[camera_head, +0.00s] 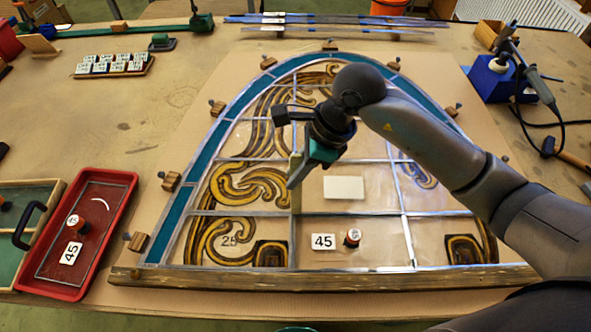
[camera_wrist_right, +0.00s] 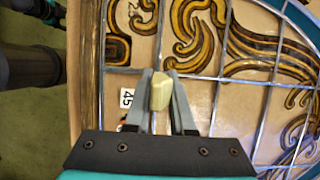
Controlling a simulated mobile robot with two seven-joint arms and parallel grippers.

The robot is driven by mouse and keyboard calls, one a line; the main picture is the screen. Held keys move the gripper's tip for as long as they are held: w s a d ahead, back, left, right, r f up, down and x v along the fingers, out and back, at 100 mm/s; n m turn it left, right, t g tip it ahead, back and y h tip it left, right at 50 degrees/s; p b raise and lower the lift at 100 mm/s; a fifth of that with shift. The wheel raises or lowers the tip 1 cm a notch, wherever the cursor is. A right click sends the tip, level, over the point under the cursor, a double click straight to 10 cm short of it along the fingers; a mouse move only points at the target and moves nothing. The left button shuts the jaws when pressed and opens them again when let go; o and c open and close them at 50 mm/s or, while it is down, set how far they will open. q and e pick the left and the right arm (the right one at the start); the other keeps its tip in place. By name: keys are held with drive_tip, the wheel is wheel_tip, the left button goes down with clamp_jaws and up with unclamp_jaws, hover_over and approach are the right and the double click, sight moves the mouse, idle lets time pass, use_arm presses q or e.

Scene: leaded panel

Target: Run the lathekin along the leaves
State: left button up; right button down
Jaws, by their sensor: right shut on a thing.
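The leaded panel (camera_head: 250,145) lies flat on the bench. It is arched, with a teal border, brown scroll-painted glass and grey lead strips that form the leaves. My right gripper (camera_head: 299,180) is over its middle and shut on the lathekin (camera_head: 296,166), a small pale blunt piece. In the right wrist view the lathekin (camera_wrist_right: 161,91) sits between the two grey fingers (camera_wrist_right: 162,92), over a lead strip. I cannot tell whether its tip touches the lead. My left gripper is not identifiable in either view.
A white card (camera_head: 344,188), a card marked 45 (camera_head: 323,241) and a small knobbed piece (camera_head: 352,238) lie within the panel. Wooden blocks (camera_head: 171,181) ring it; a wooden batten (camera_head: 330,279) lines its front. A red tray (camera_head: 119,215) stands left, a soldering iron (camera_head: 538,85) right.

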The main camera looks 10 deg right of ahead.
drive_tip(key=shift+f+b, duration=0.3)
drive_tip(key=shift+b, duration=0.05)
idle(0.7)
drive_tip(key=shift+d, duration=0.15)
drive_tip(key=s+d+b, duration=0.4)
drive_tip(key=d+b, duration=0.1)
drive_tip(key=d, duration=1)
drive_tip(key=shift+d+b, duration=0.2)
drive_tip(key=shift+b, duration=0.15)
idle(1.7)
drive_tip(key=s+d+p, duration=0.1)
drive_tip(key=d+p, duration=0.1)
drive_tip(key=d, duration=0.6)
drive_tip(key=shift+s+d, duration=0.2)
drive_tip(key=shift+s, duration=0.15)
idle(0.9)
